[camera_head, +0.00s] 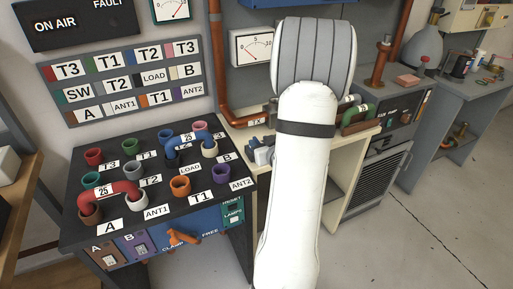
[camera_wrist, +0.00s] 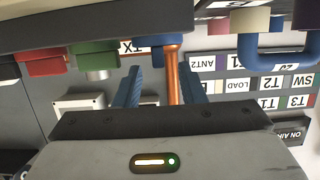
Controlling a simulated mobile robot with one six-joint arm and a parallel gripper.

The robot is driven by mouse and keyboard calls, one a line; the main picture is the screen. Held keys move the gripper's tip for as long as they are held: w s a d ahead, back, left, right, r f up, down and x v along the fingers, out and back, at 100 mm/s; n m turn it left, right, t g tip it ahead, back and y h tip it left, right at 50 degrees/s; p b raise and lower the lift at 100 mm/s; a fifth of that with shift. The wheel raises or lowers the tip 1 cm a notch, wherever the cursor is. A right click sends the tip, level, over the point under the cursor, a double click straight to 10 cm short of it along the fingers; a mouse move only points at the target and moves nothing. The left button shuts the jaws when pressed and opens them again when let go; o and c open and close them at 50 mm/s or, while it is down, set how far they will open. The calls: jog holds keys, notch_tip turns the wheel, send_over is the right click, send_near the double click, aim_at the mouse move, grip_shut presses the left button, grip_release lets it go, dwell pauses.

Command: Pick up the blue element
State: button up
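A blue U-shaped element (camera_head: 174,152) with a number label stands on the dark socket panel (camera_head: 120,190), joining two sockets at its back right. The wrist view is upside down; there the blue element (camera_wrist: 272,57) is at the right, outside my fingers. My gripper (camera_wrist: 161,88) is open, with dark blue fingers apart and nothing held between them. In the head view my gripper (camera_head: 262,154) shows partly, left of my white arm and right of the panel. The arm hides part of the shelf behind it.
A red U-shaped element (camera_head: 110,190) sits on the panel's front left. A green element (camera_head: 357,116) lies on the shelf right of my arm. A copper pipe (camera_head: 219,70) runs down the wall; it shows behind my fingers (camera_wrist: 172,75). Floor at right is clear.

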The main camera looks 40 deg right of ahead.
aim_at(258, 142)
jog(key=x, duration=0.5)
jog(key=shift+d+f+p, duration=0.1)
jog(key=shift+f+p, duration=0.2)
jog(key=shift+p, duration=0.1)
jog(key=shift+c, duration=0.6)
grip_shut()
